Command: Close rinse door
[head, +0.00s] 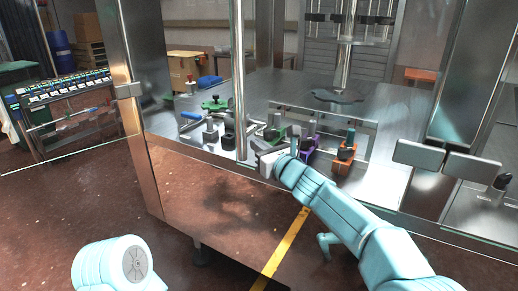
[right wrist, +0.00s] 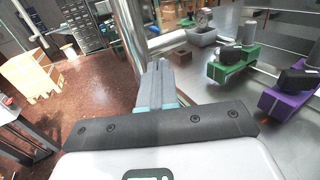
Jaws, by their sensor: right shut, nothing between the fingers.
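A tall machine with a steel frame (head: 152,95) fills the middle of the head view. A slim vertical metal bar (head: 238,75) stands at its front; it looks like the rinse door's handle or edge, but I cannot tell which. It also shows as a shiny bar in the right wrist view (right wrist: 130,35). My right gripper (head: 264,158) is at the lower part of this bar, just to its right. Its fingers (right wrist: 167,72) are shut and empty, close beside the bar; contact is unclear. My left arm shows only as a rounded link at the bottom left; its gripper is out of view.
Inside the machine, green, purple (head: 304,148) and orange (head: 344,156) clamps stand on the steel deck (head: 380,110), near my right gripper. Two grey plates (head: 420,155) are at the right. A conveyor with vials (head: 62,88) is at the left.

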